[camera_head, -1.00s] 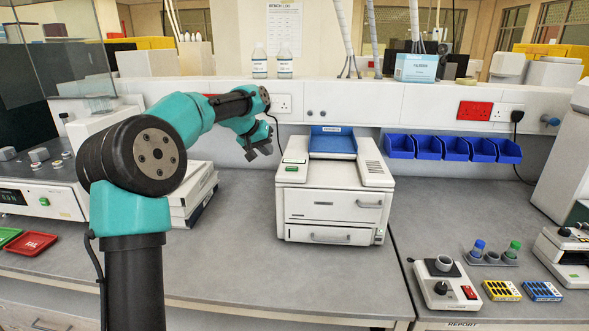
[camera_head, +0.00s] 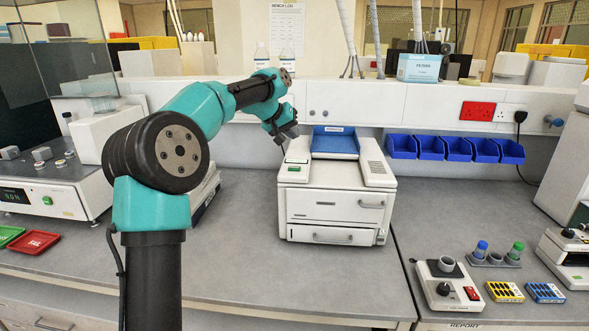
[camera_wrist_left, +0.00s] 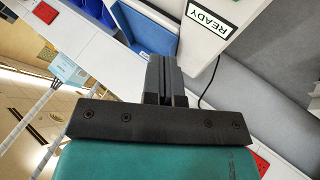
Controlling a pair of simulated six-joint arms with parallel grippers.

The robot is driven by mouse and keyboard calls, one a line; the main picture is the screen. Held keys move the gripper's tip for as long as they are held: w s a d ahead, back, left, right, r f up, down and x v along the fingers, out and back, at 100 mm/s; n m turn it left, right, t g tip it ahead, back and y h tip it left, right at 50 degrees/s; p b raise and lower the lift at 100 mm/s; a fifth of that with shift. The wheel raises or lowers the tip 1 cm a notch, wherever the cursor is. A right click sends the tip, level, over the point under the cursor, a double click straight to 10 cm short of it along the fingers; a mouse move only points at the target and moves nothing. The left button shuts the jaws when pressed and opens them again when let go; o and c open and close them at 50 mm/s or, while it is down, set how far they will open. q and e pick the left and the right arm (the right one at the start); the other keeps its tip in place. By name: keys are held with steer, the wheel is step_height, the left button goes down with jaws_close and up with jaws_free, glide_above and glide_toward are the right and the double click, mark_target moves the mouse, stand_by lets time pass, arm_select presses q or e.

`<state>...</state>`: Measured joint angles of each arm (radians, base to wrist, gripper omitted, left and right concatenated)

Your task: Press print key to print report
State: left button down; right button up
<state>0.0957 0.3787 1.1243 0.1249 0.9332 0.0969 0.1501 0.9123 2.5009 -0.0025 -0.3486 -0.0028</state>
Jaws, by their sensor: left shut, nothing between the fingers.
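The white printer (camera_head: 318,205) stands on the grey bench in the middle of the head view, with a blue paper tray (camera_head: 335,147) on top. A small green-and-white panel (camera_head: 294,169) sits at the left of its top; the left wrist view shows a label there reading READY (camera_wrist_left: 210,18). I cannot make out a separate print key. My left gripper (camera_head: 288,138) is shut and empty, above and behind the printer's left top edge. In the left wrist view its closed fingers (camera_wrist_left: 164,70) show beside the printer's white top. My right gripper is not in view.
Blue bins (camera_head: 457,149) hang on the back ledge to the right. A small control box (camera_head: 447,286) stands on the right bench. Red (camera_head: 35,243) and green trays lie at the left. Bench in front of the printer is clear.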

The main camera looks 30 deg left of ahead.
mark_target(293, 167)
arm_select(q)
steer(key=shift+f, duration=3.95)
steer(key=shift+f, duration=0.1)
steer(key=shift+f, duration=0.3)
steer(key=shift+f, duration=0.4)
steer(key=shift+r, duration=3.35)
